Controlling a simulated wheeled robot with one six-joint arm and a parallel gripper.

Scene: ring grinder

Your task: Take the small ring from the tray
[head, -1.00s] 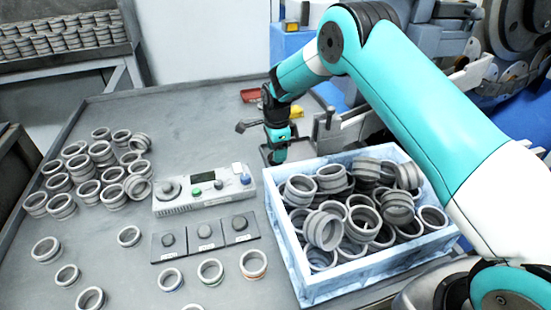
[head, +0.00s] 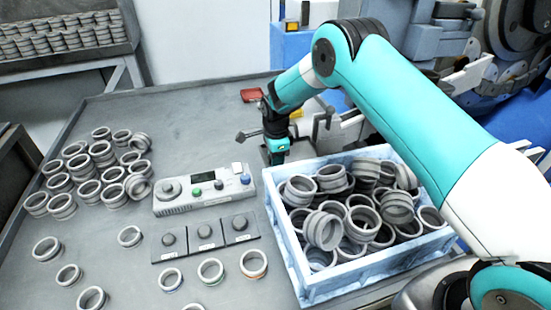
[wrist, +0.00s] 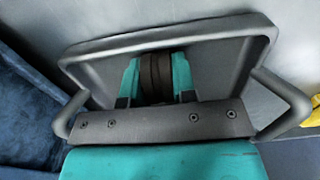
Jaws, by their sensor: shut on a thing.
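My gripper (head: 276,158) is beyond the far left corner of the light blue tray (head: 283,236), pointing down close to the grey table. In the wrist view its two teal fingers (wrist: 156,82) are shut on a dark brown ribbed piece (wrist: 156,76), which looks like a ring seen edge-on. Its size cannot be told. In the head view the held piece is hidden or too small to make out. The tray holds a heap of grey rings (head: 323,230).
Several loose rings (head: 101,153) lie on the table (head: 150,115) at the left. A control box (head: 204,190) and a dark button panel (head: 206,238) stand left of the tray. A red item (head: 253,95) lies behind my gripper. Machinery (head: 500,60) fills the back right.

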